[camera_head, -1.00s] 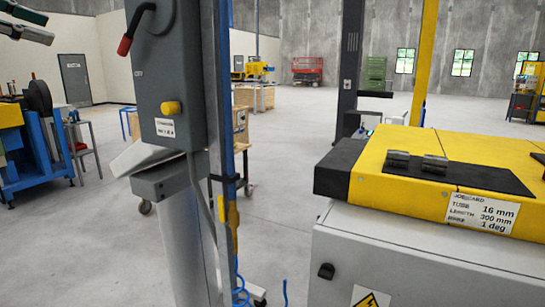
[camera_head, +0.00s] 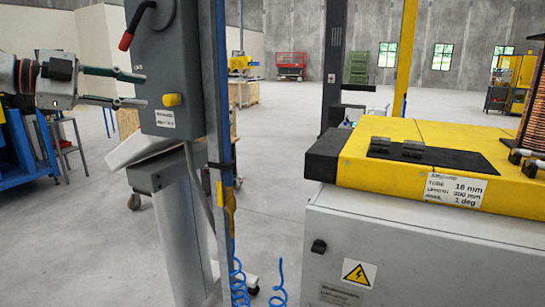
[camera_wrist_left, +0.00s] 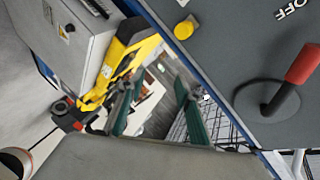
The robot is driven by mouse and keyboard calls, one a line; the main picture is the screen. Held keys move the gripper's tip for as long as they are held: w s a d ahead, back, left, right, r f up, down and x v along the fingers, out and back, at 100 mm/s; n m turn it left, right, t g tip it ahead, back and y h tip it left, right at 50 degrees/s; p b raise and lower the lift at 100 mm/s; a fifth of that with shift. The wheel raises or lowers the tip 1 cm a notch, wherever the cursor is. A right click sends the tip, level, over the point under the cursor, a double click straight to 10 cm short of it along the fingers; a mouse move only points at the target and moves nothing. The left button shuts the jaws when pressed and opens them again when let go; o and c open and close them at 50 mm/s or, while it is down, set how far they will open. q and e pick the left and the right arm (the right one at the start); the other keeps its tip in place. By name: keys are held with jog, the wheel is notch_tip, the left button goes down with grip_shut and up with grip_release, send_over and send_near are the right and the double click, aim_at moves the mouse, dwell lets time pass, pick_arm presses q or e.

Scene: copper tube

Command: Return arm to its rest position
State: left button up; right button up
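My left gripper (camera_head: 140,89) comes in from the left in the head view. Its two fingers are spread apart with nothing between them, beside the grey control box (camera_head: 172,70) on its post. In the left wrist view its two green fingers (camera_wrist_left: 155,112) also stand apart and empty. The box has a red-handled lever (camera_head: 135,27), also large at the right of the left wrist view (camera_wrist_left: 290,85), and a yellow knob (camera_head: 171,100). I cannot tell whether a finger touches the box. My right gripper is not in view.
A yellow-topped machine (camera_head: 400,145) with a job card (camera_head: 456,189) stands on a grey cabinet (camera_head: 410,255) at the right. A copper coil (camera_head: 537,105) shows at the right edge. Blue coiled hose (camera_head: 279,285) hangs near the post. Open floor (camera_head: 270,150) lies between and behind.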

pick_arm(q)
jog(key=d+f+h, duration=0.3)
jog(key=d+f, duration=0.5)
jog(key=f, duration=0.4)
jog(key=d+f+h, duration=0.3)
jog(key=d+f, duration=0.6)
jog(key=f, duration=0.2)
jog(key=s+a+f+n+t+y, duration=0.15)
jog(key=s+f+n+y, duration=0.3)
jog(key=f, duration=0.65)
jog(key=s+a+f+n+t+y, duration=0.1)
jog(key=s+f+n+t+y, duration=0.3)
jog(key=f, duration=0.7)
jog(key=s+a+f+n+t+y, duration=0.1)
jog(key=s+f+n+y, duration=0.35)
jog(key=f, duration=0.65)
jog(key=s+a+f+n+g+y, duration=0.1)
jog(key=s+f+n+g, duration=0.2)
jog(key=s+f, duration=1.4)
jog(key=s+g, duration=0.2)
jog(key=g, duration=0.1)
jog(key=shift+a+n+y, duration=0.15)
jog(key=shift+n+y, duration=0.15)
jog(key=shift+y, duration=0.1)
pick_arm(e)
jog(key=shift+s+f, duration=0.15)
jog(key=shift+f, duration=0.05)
